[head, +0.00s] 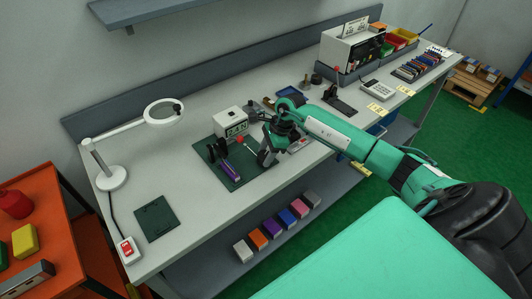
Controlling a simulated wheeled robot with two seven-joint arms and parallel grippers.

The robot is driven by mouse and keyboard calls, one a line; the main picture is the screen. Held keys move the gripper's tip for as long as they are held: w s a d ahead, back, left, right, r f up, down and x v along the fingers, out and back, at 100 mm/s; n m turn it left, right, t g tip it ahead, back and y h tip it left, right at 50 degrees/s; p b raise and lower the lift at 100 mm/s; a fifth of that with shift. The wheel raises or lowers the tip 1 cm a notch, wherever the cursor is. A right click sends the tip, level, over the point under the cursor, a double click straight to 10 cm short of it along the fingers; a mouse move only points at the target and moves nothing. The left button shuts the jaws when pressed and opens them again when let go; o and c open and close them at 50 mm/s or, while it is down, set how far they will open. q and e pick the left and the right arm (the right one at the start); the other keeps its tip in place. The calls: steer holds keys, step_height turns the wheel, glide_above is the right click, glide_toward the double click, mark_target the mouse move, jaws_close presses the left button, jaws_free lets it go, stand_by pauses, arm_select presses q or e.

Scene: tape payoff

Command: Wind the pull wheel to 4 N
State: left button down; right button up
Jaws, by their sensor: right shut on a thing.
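My right gripper (267,157) reaches in from the right and points down at the right edge of the dark green mat (216,154). Its jaws are shut on a small part there, which looks like the pull wheel; the gripper and wrist hide most of it. On the mat stand a dark stand with a purple piece (230,170) and a red knob (239,140) on a thin light rod. A white box with a dark display (231,122) stands behind them; its reading is too small to make out. My left gripper is not in view.
A white magnifier lamp (113,178) stands on the left of the grey bench (150,190). A green plate (156,218) and a red switch box (128,250) lie near the front. Several coloured boxes (271,228) sit on the lower shelf. The bench's middle left is clear.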

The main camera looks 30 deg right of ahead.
steer(key=shift+m, duration=0.3)
steer(key=shift+s+f+m+t+h+b, duration=0.1)
steer(key=shift+m+t+h+b, duration=0.3)
steer(key=shift+m+b, duration=0.65)
steer(key=m+b, duration=0.1)
steer(key=m, duration=0.1)
steer(key=m+t+b, duration=0.1)
steer(key=m, duration=0.2)
steer(key=shift+a+t+h, duration=0.1)
steer(key=shift+t+h, duration=0.2)
steer(key=shift+h, duration=0.1)
steer(key=o, duration=1)
steer(key=shift+s, duration=0.1)
steer(key=b+v, duration=0.3)
steer(key=v, duration=1.1)
steer(key=shift+a, duration=0.15)
